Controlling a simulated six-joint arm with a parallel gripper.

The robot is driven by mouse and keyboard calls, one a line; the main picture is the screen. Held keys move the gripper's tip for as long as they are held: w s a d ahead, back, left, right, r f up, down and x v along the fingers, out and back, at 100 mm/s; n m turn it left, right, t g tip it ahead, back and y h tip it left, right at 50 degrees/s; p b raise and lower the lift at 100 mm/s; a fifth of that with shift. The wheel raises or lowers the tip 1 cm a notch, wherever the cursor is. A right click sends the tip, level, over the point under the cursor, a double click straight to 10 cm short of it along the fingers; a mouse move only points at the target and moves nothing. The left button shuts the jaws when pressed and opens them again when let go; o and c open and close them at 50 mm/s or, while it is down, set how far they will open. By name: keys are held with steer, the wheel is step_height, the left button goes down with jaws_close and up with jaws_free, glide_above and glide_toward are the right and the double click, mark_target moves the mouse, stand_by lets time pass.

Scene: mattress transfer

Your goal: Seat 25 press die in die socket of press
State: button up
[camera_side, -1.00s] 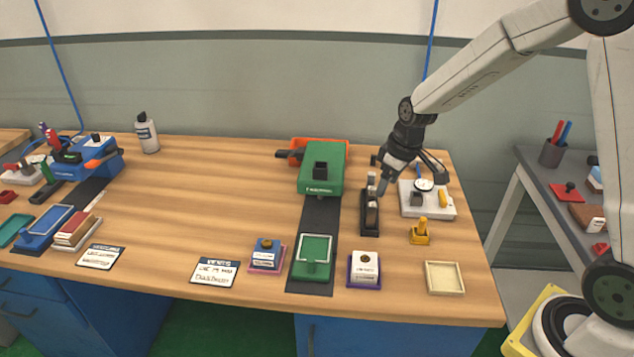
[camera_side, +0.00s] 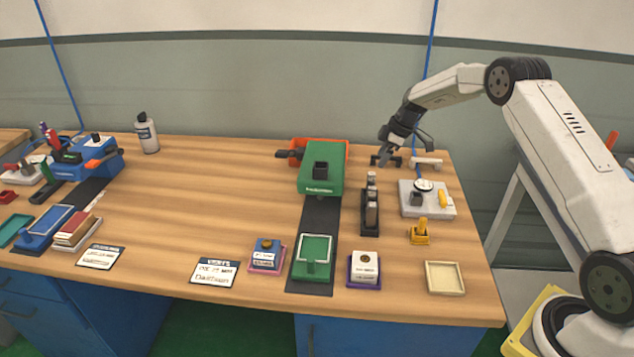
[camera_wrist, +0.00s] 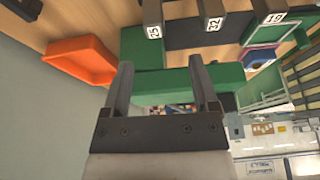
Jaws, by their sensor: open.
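The 25 press die (camera_wrist: 153,30) is a dark upright block with a white "25" label at the left of the wrist view. It stands at the far end of the black rack (camera_side: 370,227), where the die (camera_side: 371,180) also shows in the side view. The 32 die (camera_wrist: 212,20) and the 19 die (camera_wrist: 272,16) are beside it.
An orange bin (camera_side: 298,146) is behind the press. A white gauge stand (camera_side: 428,208) and a yellow holder (camera_side: 420,237) are right of the rack. A cream tray (camera_side: 445,291) is at the front right. The table left of the press is largely clear.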

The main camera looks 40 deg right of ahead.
mark_target(372, 173)
steer(key=shift+w+f, duration=0.3)
steer(key=shift+f, duration=0.4)
steer(key=shift+w+f, duration=0.25)
steer(key=shift+f, duration=0.45)
steer(key=shift+x, duration=2.6)
steer(key=shift+s, duration=0.1)
jaws_close()
